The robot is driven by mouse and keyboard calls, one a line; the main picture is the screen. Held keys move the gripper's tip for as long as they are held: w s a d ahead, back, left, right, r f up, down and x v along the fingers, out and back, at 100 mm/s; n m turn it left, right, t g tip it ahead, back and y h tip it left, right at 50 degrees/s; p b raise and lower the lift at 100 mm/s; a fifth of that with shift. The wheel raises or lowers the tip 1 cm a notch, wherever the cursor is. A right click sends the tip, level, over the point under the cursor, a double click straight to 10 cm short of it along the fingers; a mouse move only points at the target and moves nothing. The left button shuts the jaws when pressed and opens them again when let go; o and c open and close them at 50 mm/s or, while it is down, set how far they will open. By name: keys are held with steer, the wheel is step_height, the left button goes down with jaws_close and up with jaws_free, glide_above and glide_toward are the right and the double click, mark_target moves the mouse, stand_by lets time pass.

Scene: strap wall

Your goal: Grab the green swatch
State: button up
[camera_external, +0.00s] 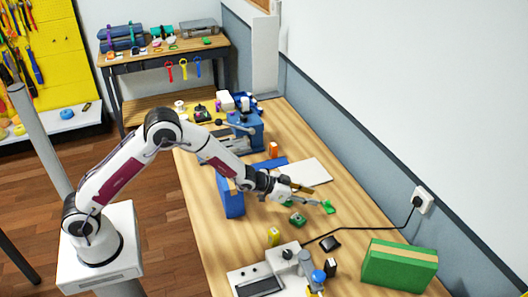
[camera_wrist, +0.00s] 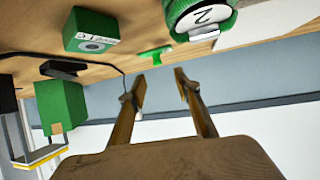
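A small, flat green piece, which looks like the swatch (camera_external: 328,206), lies on the wooden table just beyond my gripper (camera_external: 312,196). In the wrist view the green swatch (camera_wrist: 155,53) shows above the gap between my two fingertips (camera_wrist: 162,82). My fingers are apart with nothing between them. The swatch is clear of both fingers. Its far end is partly cut off by perspective, so its exact shape is hard to tell.
A green block with a round face (camera_external: 297,218) and a round green item marked 2 (camera_wrist: 200,15) are close by. A large green box (camera_external: 400,265), a black item (camera_external: 330,243) and a cable lie toward the front right. The wall (camera_external: 345,135) borders the table.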

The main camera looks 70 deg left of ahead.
mark_target(327, 202)
steer(key=shift+x, duration=1.25)
steer(key=shift+w+d+f, duration=0.1)
steer(key=shift+x, duration=1.6)
steer(key=shift+w+d+f, duration=0.25)
steer(key=shift+w+f, duration=0.35)
jaws_close()
